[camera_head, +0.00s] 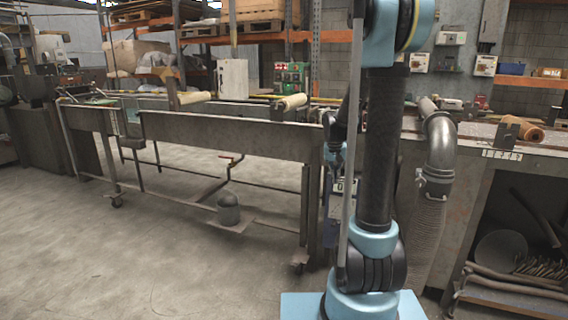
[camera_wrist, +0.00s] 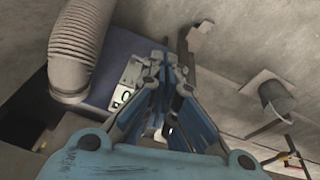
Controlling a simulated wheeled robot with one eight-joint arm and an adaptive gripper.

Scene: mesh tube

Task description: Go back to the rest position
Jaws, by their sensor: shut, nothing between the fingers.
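My gripper (camera_wrist: 172,66) fills the lower middle of the wrist view. Its blue and grey fingers come together at their tips, and nothing is held between them. In the head view my arm stands upright right of the middle, on its light blue base. The end of my arm is largely hidden there behind the dark upright link; blue and black parts show just left of it.
A long metal bench (camera_head: 220,128) on legs stands behind and left of my arm. A ribbed mesh tube (camera_head: 424,235) hangs close to its right, and also shows in the wrist view (camera_wrist: 77,45). A workbench (camera_head: 470,150) stands at the right. The floor (camera_head: 130,255) at front left is clear.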

